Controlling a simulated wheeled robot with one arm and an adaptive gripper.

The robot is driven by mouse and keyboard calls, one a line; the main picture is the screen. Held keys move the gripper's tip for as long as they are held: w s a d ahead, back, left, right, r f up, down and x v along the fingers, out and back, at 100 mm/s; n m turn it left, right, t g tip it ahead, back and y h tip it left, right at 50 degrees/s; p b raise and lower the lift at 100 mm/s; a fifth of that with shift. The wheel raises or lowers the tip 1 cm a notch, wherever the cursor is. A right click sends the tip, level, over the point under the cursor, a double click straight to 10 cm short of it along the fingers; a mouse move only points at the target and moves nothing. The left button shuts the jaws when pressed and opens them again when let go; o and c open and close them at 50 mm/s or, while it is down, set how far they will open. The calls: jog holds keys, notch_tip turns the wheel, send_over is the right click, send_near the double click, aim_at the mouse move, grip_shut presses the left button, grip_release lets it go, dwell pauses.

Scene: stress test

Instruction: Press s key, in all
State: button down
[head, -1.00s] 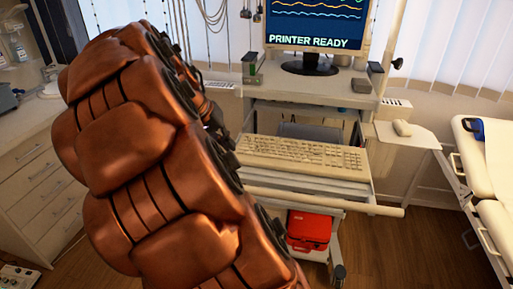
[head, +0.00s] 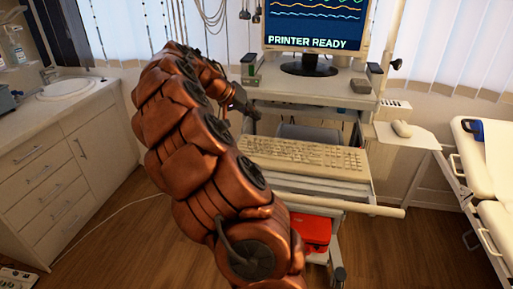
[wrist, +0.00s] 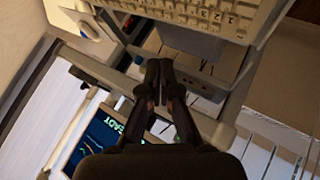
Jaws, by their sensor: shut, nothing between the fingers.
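The cream keyboard (head: 305,155) lies on the cart's pull-out shelf below the monitor. In the wrist view the keyboard (wrist: 205,14) shows at the top edge, turned, with only part of its keys in frame. The s key is too small to make out in either view. My gripper (head: 254,113) is above and behind the keyboard's left end, apart from it. In the wrist view my gripper (wrist: 158,68) has its two dark fingers together and empty, with the keyboard ahead of the tips.
The monitor (head: 315,25) reads PRINTER READY and stands on the cart's upper shelf (head: 300,88). A mouse (head: 402,129) rests on a side tray at right. A red bag (head: 312,232) sits low on the cart. A counter with sink (head: 75,88) is at left, a bed (head: 480,165) at right.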

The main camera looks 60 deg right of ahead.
jog(key=shift+f, duration=0.1)
jog(key=b, duration=0.3)
send_over(256, 148)
jog(key=f, duration=0.7)
jog(key=shift+w+f, duration=0.25)
jog(key=shift+w, duration=0.15)
jog(key=shift+f, duration=0.55)
jog(key=shift+f, duration=0.1)
dwell(0.4)
jog(key=shift+f+b, duration=0.35)
jog(key=shift+b, duration=0.35)
jog(key=shift+f, duration=0.25)
jog(key=shift+r, duration=0.2)
dwell(0.4)
jog(key=shift+r, duration=0.5)
jog(key=shift+r, duration=0.15)
